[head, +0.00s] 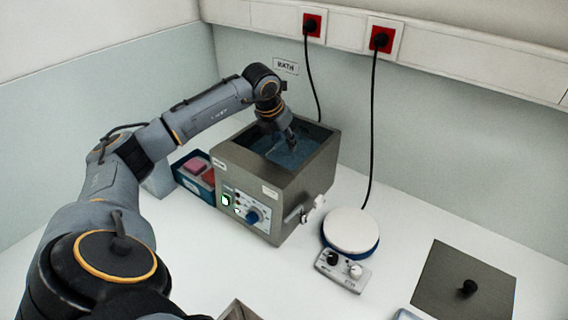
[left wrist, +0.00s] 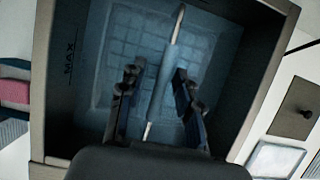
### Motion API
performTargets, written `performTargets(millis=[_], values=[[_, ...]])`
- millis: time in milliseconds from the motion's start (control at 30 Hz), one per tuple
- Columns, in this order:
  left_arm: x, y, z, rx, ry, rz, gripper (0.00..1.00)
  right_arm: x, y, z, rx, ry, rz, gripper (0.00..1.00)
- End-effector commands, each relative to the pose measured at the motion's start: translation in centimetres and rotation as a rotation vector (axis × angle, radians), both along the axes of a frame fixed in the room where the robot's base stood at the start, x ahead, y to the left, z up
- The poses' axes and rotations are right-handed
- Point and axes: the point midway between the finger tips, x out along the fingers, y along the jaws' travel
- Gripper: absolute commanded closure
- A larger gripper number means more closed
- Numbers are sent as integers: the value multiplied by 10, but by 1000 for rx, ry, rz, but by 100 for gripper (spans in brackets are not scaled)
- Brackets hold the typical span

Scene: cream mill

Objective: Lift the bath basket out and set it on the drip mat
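The metal water bath (head: 240,170) stands at the back wall with its top open and bluish water inside. The bath basket (left wrist: 118,62) shows in the left wrist view as a pale grid under the water. Its upright handle with a light blue sleeve (left wrist: 163,78) rises towards the camera. My left gripper (head: 291,143) reaches down into the bath. In the left wrist view its fingers (left wrist: 160,95) are open on both sides of the handle, with visible gaps. A pale rectangular piece (left wrist: 276,160) at the right may be the drip mat; I cannot tell surely.
The bath's walls (left wrist: 42,75) surround my left fingers. A white round plate device (head: 350,230) stands right of the bath, with a dark lid-like plate (head: 450,287) further right. A blue bin (head: 183,178) with coloured pieces is at the left. Black cables hang behind.

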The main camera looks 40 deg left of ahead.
Motion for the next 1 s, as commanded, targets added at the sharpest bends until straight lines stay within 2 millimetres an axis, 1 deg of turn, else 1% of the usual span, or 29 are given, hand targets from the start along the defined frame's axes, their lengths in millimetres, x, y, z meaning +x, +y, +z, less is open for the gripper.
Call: performTargets(millis=[33, 67, 100, 133, 500, 667, 700, 767, 867, 1000], values=[[0, 0, 0, 0, 0, 0, 82, 0, -1, 0, -1, 0, 1, 49], [0, 0, 0, 0, 0, 0, 88, 0, -1, 0, -1, 0, 1, 49], [0, 0, 0, 0, 0, 0, 96, 0, -1, 0, -2, 0, 1, 49], [0, 0, 0, 0, 0, 0, 100, 0, -2, 0, -2, 1, 1, 49], [0, 0, 1, 0, -1, 0, 100, 0, -2, 1, -2, 1, 1, 49], [0, 0, 8, 0, -1, 0, 100, 0, -2, 7, -2, 1, 1, 49], [1, 0, 10, 0, -4, 0, 100, 0, -2, 4, -2, 1, 1, 49], [2, 0, 17, 0, -6, 0, 100, 0, -2, 0, -2, 1, 1, 49], [2, 0, 36, -1, -10, -1, 100, -1, -2, -7, -2, 1, 1, 49], [2, 0, 71, -1, -10, 0, 100, -1, -1, -15, -1, 1, 1, 49]])
